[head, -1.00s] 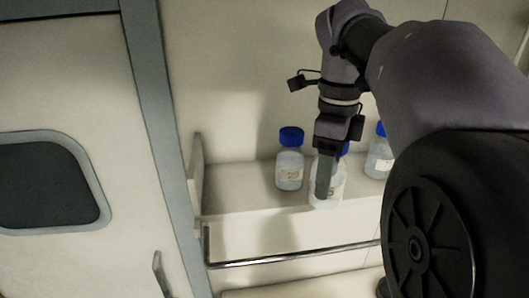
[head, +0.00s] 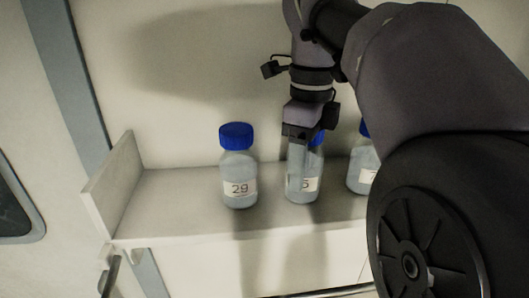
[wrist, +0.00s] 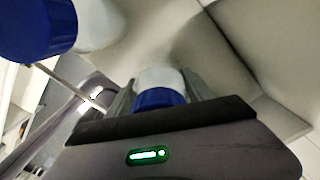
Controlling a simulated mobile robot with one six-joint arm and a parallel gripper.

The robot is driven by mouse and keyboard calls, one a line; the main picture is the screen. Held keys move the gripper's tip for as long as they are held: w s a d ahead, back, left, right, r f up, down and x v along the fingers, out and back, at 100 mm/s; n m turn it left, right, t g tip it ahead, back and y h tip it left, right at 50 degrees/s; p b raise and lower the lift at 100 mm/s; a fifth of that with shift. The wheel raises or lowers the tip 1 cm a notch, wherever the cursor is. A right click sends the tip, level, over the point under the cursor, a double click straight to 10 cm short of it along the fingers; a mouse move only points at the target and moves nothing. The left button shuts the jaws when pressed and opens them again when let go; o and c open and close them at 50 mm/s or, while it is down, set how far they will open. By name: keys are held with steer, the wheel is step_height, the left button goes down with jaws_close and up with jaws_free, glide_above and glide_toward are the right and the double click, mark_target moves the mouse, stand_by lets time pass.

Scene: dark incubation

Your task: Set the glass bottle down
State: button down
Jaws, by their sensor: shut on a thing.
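My gripper (head: 302,143) points down and is shut on a glass bottle (head: 304,183) with a blue cap and a white label showing a 5. The rest of the label is hidden. The bottle is upright over the pale shelf (head: 180,215), its base level with the neighbouring bottles; I cannot tell for certain whether it touches the shelf. In the wrist view, the held bottle's blue cap (wrist: 160,98) sits between the two fingers (wrist: 158,88).
A blue-capped bottle labelled 29 (head: 238,175) stands just left of the held one; a blue cap also shows large in the wrist view (wrist: 38,28). Another bottle (head: 361,172) stands right, partly behind my arm. The shelf's left end, by its side wall (head: 112,190), is free.

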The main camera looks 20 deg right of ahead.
steer(key=shift+w+d+r, duration=0.15)
steer(key=shift+d, duration=0.15)
steer(key=shift+w, duration=0.15)
steer(key=c, duration=0.7)
jaws_free()
steer(key=shift+a+f, duration=0.15)
steer(key=shift+f, duration=0.05)
steer(key=shift+c, duration=0.2)
steer(key=o, duration=0.3)
steer(key=shift+a+r, duration=0.1)
steer(key=shift+a, duration=0.1)
steer(key=shift+o, duration=0.2)
steer(key=shift+d, duration=0.25)
step_height(320, 180, up, 12)
steer(key=p, duration=0.6)
steer(key=shift+a+r, duration=0.1)
steer(key=shift+r, duration=0.05)
